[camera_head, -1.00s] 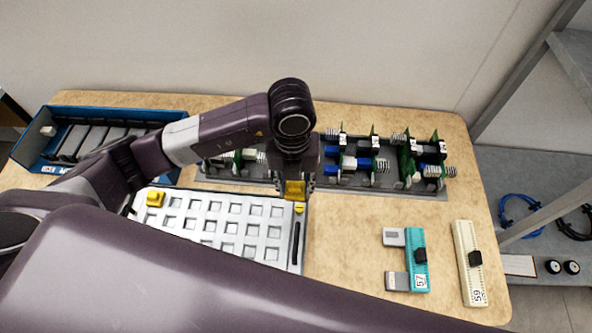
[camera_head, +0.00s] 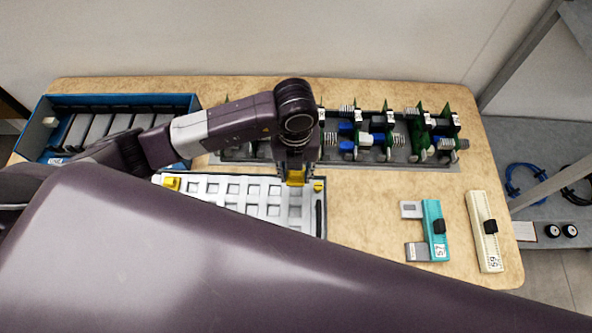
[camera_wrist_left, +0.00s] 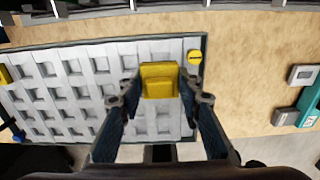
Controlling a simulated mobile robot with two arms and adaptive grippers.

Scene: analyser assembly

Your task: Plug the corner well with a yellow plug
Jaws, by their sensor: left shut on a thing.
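My left gripper (camera_head: 296,180) is shut on a yellow plug (camera_wrist_left: 159,80). It holds the plug over the far right corner area of the white well tray (camera_wrist_left: 110,128). The plug hides what is under it, and I cannot tell whether it touches the tray. The tray's wells are square, and the ones that show look empty. Another yellow block (camera_head: 172,184) sits at the tray's far left corner; its edge shows in the left wrist view (camera_wrist_left: 4,75). A small round yellow knob (camera_wrist_left: 195,56) lies just right of the held plug. My right gripper is not in view.
A rack of circuit boards (camera_head: 440,162) stands close behind the tray. A blue bin (camera_head: 196,105) is at the back left. A teal caliper-like tool (camera_head: 434,225) and a cream one (camera_head: 487,235) lie on the right. Table between tray and tools is clear.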

